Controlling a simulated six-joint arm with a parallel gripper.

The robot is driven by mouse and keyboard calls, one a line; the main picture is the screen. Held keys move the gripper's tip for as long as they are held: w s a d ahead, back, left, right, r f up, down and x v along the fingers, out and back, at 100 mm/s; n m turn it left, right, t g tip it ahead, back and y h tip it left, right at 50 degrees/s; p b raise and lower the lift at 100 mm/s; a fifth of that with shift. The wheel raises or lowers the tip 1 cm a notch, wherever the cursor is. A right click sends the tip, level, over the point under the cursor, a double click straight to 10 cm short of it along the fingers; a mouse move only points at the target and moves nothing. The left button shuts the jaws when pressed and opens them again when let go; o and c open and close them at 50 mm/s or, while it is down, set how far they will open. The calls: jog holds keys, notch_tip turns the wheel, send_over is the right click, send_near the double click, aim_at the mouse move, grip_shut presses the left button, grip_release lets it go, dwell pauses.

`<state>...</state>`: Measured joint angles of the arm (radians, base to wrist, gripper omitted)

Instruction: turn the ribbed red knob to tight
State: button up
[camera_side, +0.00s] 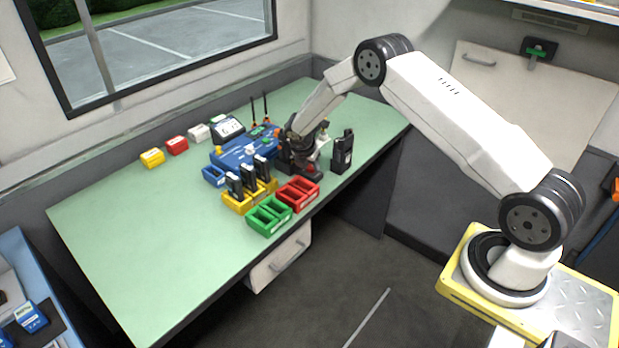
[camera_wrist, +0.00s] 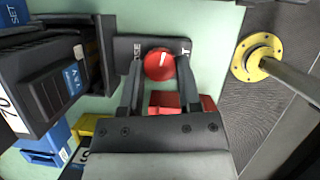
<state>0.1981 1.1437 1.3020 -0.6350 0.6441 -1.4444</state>
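The red knob (camera_wrist: 159,64) shows in the wrist view as a round red cap with a pale line running from its middle toward the upper right. It sits on a dark plate (camera_wrist: 124,46) with small white marks at its left and right, too small to read surely. My gripper (camera_wrist: 160,72) has one finger on each side of the knob, with a narrow gap showing at both sides. It looks open around the knob. In the side view my gripper (camera_side: 302,160) is low over the table's right part, and the knob is hard to make out there.
Close by stand black radios in a yellow tray (camera_side: 236,204), a red tray (camera_side: 299,196), a green tray (camera_side: 268,222), a blue case (camera_side: 236,155) and a lone black radio (camera_side: 342,153). The green table (camera_side: 135,245) is clear at the front left.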

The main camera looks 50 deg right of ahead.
grip_shut()
jog(key=shift+m, duration=0.4)
jog(key=m+g, duration=0.2)
jog(key=m, duration=0.2)
jog(key=shift+w, duration=0.15)
jog(key=m+g+y, duration=0.1)
jog(key=m, duration=0.3)
jog(key=shift+w, duration=0.1)
jog(key=shift+m, duration=0.3)
jog(key=o, duration=0.7)
grip_release()
jog(key=shift+c, duration=0.2)
jog(key=shift+g, duration=0.3)
